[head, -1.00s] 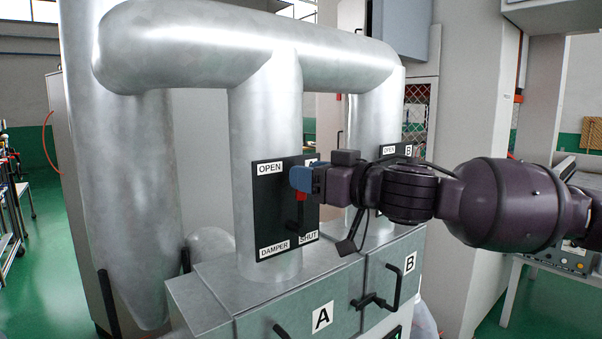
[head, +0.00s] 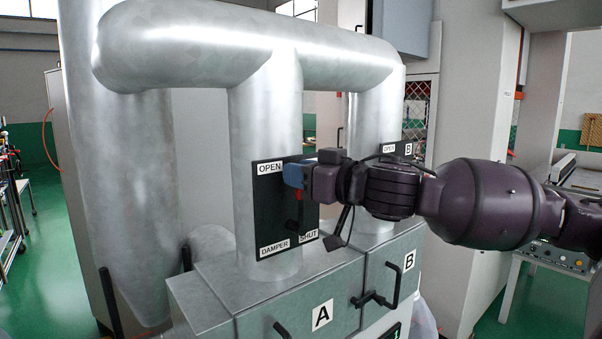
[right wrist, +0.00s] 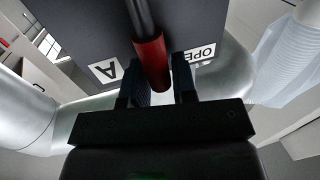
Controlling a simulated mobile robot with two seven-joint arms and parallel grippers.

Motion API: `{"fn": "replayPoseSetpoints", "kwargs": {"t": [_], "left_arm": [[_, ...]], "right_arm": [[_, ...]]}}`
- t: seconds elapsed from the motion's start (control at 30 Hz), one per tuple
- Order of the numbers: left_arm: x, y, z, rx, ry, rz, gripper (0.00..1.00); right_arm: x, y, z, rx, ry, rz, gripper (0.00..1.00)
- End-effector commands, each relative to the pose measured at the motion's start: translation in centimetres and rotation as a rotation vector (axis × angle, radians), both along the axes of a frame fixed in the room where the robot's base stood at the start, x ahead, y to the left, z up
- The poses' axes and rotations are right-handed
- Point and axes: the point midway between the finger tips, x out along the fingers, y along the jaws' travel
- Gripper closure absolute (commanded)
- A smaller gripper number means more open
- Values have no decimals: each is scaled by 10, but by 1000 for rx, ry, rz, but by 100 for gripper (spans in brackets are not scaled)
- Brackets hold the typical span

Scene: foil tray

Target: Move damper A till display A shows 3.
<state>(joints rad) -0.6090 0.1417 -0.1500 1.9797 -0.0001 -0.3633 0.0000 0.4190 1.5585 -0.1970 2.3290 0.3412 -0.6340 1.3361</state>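Damper A's black plate (head: 270,225), marked OPEN, SHUT and DAMPER, is on the nearer upright pipe in the head view. Its dark lever (head: 299,212) points upward from the lower middle of the plate. My right gripper (head: 294,175) is at the lever's upper end, its blue fingers covering the grip. In the right wrist view the red grip (right wrist: 151,62) lies between the two dark fingers (right wrist: 162,88); whether they press on it is unclear. A display with a green digit (head: 395,334) is cut by the bottom edge; its label and full reading are hidden. My left gripper is out of view.
Cabinet door A (head: 322,316) and cabinet door B (head: 409,262) have dark handles below the pipes. Damper B's plate (head: 396,150) is mostly behind my right arm. A wide pipe (head: 135,200) stands at the left.

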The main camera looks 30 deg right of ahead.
Motion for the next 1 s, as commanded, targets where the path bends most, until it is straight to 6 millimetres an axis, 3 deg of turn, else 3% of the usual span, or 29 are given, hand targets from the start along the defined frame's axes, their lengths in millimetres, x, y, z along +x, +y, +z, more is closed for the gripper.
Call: {"fn": "replayPoseSetpoints", "kwargs": {"t": [0.03,0.17,0.47,1.0], "left_arm": [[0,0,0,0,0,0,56],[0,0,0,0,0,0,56],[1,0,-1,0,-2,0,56],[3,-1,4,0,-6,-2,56]], "right_arm": [[0,0,0,0,0,0,82],[0,0,0,0,0,0,100],[0,-2,-1,23,3,1,100],[3,-32,-6,319,27,2,100]]}}
